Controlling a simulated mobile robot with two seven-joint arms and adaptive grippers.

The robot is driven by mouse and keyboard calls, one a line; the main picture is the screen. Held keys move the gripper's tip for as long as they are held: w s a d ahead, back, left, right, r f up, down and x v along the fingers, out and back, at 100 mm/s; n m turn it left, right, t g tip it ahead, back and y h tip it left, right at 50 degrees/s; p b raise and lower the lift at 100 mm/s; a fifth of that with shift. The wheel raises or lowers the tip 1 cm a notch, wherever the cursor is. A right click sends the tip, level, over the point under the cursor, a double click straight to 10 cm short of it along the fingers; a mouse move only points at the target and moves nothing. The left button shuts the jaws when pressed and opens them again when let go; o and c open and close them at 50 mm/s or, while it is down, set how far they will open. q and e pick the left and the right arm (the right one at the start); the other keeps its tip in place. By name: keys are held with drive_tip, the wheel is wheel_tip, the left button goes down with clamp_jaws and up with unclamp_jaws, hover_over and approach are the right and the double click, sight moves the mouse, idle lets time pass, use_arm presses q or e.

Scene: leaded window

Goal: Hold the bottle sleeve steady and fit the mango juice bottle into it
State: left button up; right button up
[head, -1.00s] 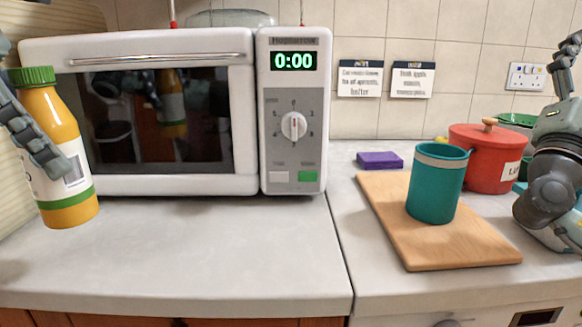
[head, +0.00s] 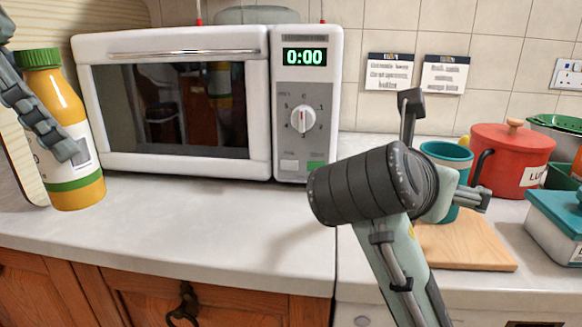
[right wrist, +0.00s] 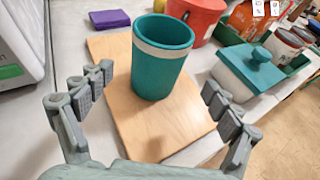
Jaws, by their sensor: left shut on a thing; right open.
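The mango juice bottle (head: 74,150), orange with a green cap, is upright at the left of the head view, in front of the microwave's left end. My left gripper (head: 62,140) is shut on it; I cannot tell whether its base touches the counter. The teal bottle sleeve (right wrist: 160,68) with a grey band stands upright on the wooden board (right wrist: 120,62). In the head view the sleeve (head: 448,154) is partly hidden by my right arm. My right gripper (right wrist: 155,108) is open, its fingers apart on either side of the sleeve's near side, not touching it.
A white microwave (head: 180,165) stands at the back left. Beyond the sleeve are a red lidded pot (head: 510,160) and a purple block (right wrist: 109,19). A white box with a teal lid (right wrist: 247,70) stands right of the board. The counter before the microwave is clear.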

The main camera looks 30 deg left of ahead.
sight(455, 156)
drive_tip(key=shift+s+a+f, duration=0.15)
drive_tip(key=shift+s+f, duration=0.05)
use_arm(q)
drive_tip(key=shift+w, duration=0.2)
drive_tip(key=w+d+r+m+g+h, duration=0.1)
drive_tip(key=w+d+r+m+h, duration=0.15)
drive_tip(key=w+d+m, duration=0.4)
drive_tip(key=w+d+r+m+h, duration=0.1)
drive_tip(key=w+d+r, duration=0.2)
drive_tip(key=w, duration=0.7)
use_arm(e)
drive_tip(key=shift+w, duration=0.1)
drive_tip(key=shift+n, duration=0.3)
drive_tip(key=x, duration=0.6)
drive_tip(key=shift+a, duration=0.15)
drive_tip(key=x, duration=0.4)
drive_tip(key=shift+w+f, duration=0.1)
drive_tip(key=shift+f, duration=0.2)
drive_tip(key=shift+x, duration=0.8)
use_arm(q)
drive_tip(key=w+d+r+m+g+h, duration=0.1)
drive_tip(key=w+d+r+m, duration=0.1)
drive_tip(key=w+d, duration=0.5)
drive_tip(key=w+d+r+m+g+h, duration=0.1)
drive_tip(key=w+d, duration=0.6)
drive_tip(key=d, duration=1.2)
wheel_tip(455, 156, up, 2)
drive_tip(key=shift+w+d+m+h, duration=0.35)
drive_tip(key=shift+m+h, duration=0.1)
drive_tip(key=shift+m, duration=0.2)
